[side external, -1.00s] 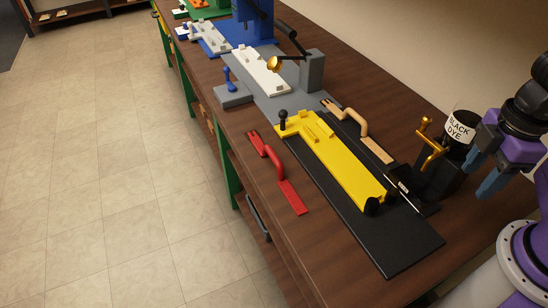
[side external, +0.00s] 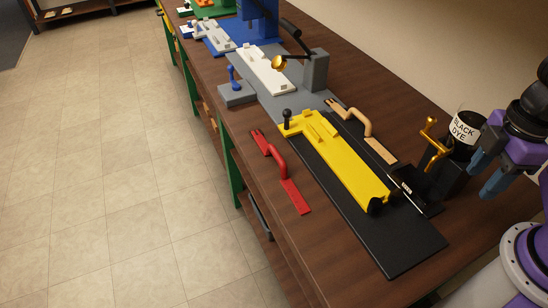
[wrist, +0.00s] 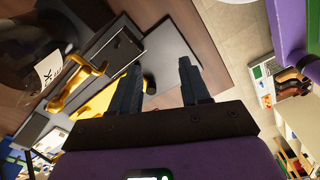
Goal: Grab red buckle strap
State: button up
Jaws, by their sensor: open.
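The red buckle strap (side external: 276,166) lies on the brown bench near its left edge, left of the yellow fixture (side external: 338,158). It has a forked far end, a raised curved handle in the middle and a flat near end. My gripper (side external: 487,172) is at the right of the side view, above the bench near the black dye pot and far from the red strap. In the wrist view my gripper (wrist: 160,80) shows two dark fingers spread apart with nothing held between them.
A tan strap (side external: 362,128) lies right of the yellow fixture. A black dye pot (side external: 464,130) and a gold clamp (side external: 432,140) stand near my gripper. A black mat (side external: 400,245) lies under the fixture. A grey block with a lamp (side external: 314,70) stands farther back.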

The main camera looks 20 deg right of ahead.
jog(key=w+a+r+n+h, duration=0.1)
jog(key=w+a+r+n, duration=0.1)
jog(key=w+a+n, duration=0.45)
jog(key=w+a+r+n, duration=0.2)
jog(key=w+a+n, duration=0.2)
jog(key=w+a, duration=0.55)
jog(key=n+h, duration=0.2)
jog(key=n, duration=1.1)
send_over(274, 150)
jog(key=a, duration=0.3)
jog(key=a+x, duration=0.1)
jog(key=x, duration=2)
jog(key=shift+s+a+f, duration=0.15)
jog(key=shift+s+a, duration=0.05)
jog(key=shift+a, duration=0.05)
jog(key=shift+c, duration=0.3)
grip_shut()
